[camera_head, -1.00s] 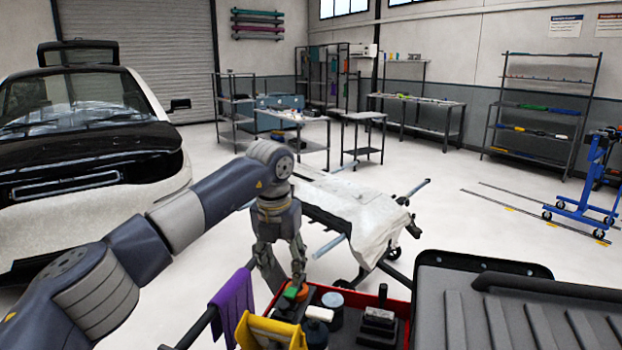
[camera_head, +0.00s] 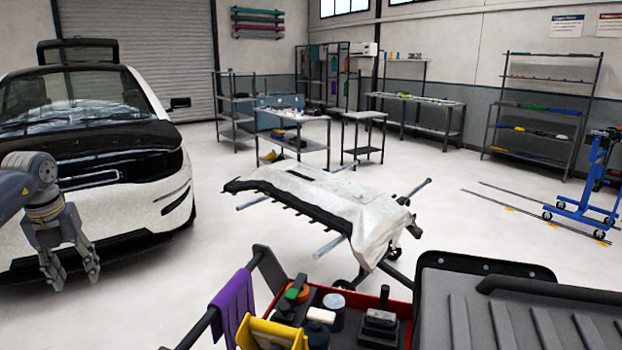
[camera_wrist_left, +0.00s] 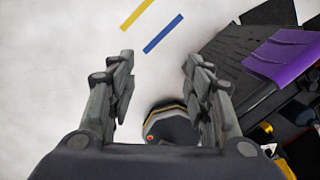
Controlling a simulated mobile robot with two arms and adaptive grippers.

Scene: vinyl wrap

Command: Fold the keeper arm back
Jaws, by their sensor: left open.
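My left gripper (camera_head: 74,278) is at the left of the head view, in front of the white car's nose, fingers pointing down and apart. In the left wrist view its two fingers (camera_wrist_left: 160,62) stand open, with nothing between the tips but pale floor. A white bumper cover (camera_head: 325,205) lies on a stand (camera_head: 328,247) with grey-blue bars in the middle of the head view, well right of the gripper. I cannot make out a keeper arm for certain on the stand. My right gripper is not in view.
A red-rimmed tool cart (camera_head: 398,308) with bottles, a yellow holder (camera_head: 270,335) and a purple cloth (camera_head: 232,305) stands at the front. The cloth also shows in the left wrist view (camera_wrist_left: 285,55). The white car (camera_head: 100,225) fills the left. Floor between car and stand is clear.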

